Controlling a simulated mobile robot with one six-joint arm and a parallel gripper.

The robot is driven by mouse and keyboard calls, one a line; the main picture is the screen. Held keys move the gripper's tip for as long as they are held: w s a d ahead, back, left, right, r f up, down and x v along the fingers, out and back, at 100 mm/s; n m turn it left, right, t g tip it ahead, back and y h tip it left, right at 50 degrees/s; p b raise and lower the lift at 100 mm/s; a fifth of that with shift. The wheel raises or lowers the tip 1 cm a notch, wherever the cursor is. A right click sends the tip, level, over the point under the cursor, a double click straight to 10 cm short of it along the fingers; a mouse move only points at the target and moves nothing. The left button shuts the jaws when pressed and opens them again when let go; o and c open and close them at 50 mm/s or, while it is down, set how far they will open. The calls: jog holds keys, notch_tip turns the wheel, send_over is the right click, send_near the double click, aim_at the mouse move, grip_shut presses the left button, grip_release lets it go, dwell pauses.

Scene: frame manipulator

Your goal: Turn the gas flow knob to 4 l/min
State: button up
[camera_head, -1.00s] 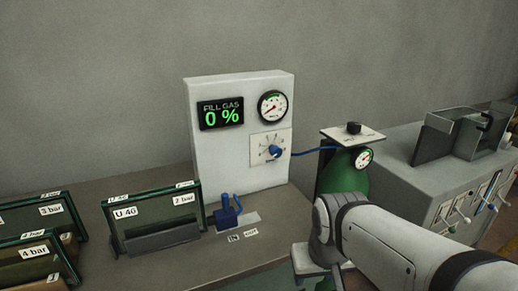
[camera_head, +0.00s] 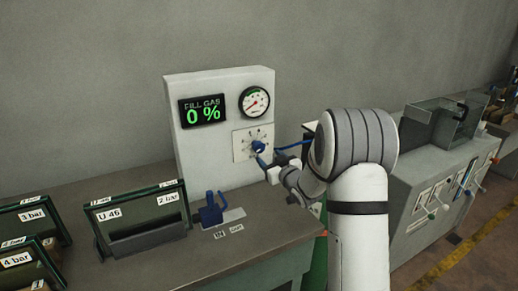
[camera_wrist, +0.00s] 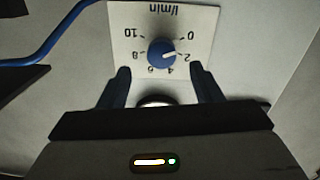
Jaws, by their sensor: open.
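The blue gas flow knob (camera_head: 258,146) sits on a white dial plate (camera_head: 240,150) on the front of the white fill-gas panel. In the wrist view the knob (camera_wrist: 161,53) shows upside down, with l/min numbers from 0 to 10. Its white pointer mark points to the picture's right, near the 2. My gripper (camera_wrist: 159,70) is open in front of the dial. Its two fingers are apart, left and right of the knob and a little below it in the wrist view, and do not hold it. In the head view my gripper (camera_head: 270,164) is just right of the knob.
The display (camera_head: 202,111) reads FILL GAS 0 %. A round gauge (camera_head: 255,102) is above the dial. A blue hose (camera_head: 292,146) runs right from the panel. A blue tool (camera_head: 211,207) and framed glass units (camera_head: 140,215) stand on the bench.

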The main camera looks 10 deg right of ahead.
aim_at(261, 150)
jog(key=p+x, duration=0.1)
jog(key=x, duration=0.7)
jog(key=shift+a+p, duration=0.1)
jog(key=shift+p, duration=0.3)
jog(key=shift+r, duration=0.1)
jog(key=shift+c, duration=0.6)
